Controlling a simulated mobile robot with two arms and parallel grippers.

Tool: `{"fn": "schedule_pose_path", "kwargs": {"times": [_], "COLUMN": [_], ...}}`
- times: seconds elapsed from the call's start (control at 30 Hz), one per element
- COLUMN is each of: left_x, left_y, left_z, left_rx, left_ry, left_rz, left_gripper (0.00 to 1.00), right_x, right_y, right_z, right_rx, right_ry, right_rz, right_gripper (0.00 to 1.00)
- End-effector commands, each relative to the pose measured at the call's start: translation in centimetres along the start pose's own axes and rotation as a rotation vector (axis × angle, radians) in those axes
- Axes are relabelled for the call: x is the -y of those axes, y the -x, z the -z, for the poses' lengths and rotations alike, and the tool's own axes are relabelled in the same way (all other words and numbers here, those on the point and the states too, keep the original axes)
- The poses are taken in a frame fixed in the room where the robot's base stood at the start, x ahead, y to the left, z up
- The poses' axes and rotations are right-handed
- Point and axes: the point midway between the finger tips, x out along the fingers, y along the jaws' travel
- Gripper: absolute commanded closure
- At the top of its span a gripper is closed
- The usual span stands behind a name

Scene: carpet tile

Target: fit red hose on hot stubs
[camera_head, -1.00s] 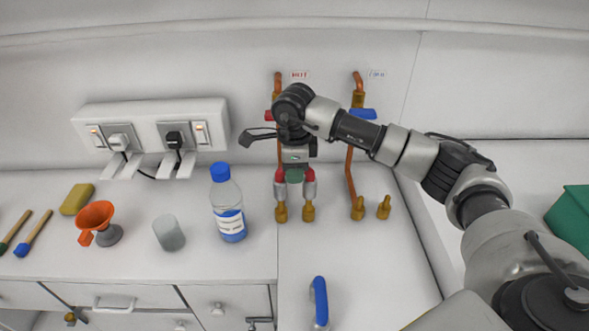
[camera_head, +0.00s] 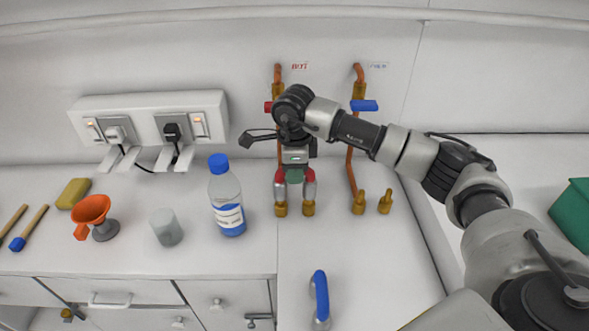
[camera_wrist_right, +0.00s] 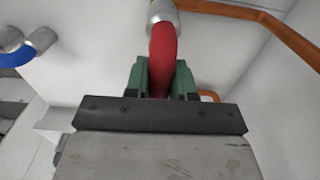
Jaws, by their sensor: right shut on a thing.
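The red hose (camera_head: 309,175) is a short U with silver end sleeves, held ends down. My right gripper (camera_head: 295,176) is shut on its bend; the wrist view also shows the red hose (camera_wrist_right: 163,62) between the green fingers, with one silver sleeve. The two brass hot stubs (camera_head: 281,209) (camera_head: 308,208) stand directly below the sleeves. Their narrow tips are hidden, and the sleeves appear to be over them; how deep they sit I cannot tell. My left gripper is not in view.
The blue hose (camera_head: 320,298) lies at the front of the counter. Two bare cold stubs (camera_head: 358,202) (camera_head: 385,202) stand to the right. A bottle (camera_head: 227,200), a grey cup (camera_head: 166,228) and an orange funnel (camera_head: 91,209) are left. Copper pipes with red and blue valve handles (camera_head: 364,105) run behind.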

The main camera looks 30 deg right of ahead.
Motion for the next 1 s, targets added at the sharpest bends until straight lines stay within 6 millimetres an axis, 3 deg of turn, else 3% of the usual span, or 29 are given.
{"fn": "schedule_pose_path", "kwargs": {"times": [0.97,1.0], "left_x": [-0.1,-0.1], "left_y": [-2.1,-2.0], "left_z": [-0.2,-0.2], "left_rx": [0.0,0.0], "left_ry": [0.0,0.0], "left_rz": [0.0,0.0], "left_gripper": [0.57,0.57], "right_x": [0.0,0.0], "right_y": [-2.5,-2.5], "right_z": [0.0,0.0], "right_rx": [0.0,0.001], "right_ry": [0.0,0.0], "right_rz": [0.0,0.001], "right_gripper": [1.0,0.73]}}
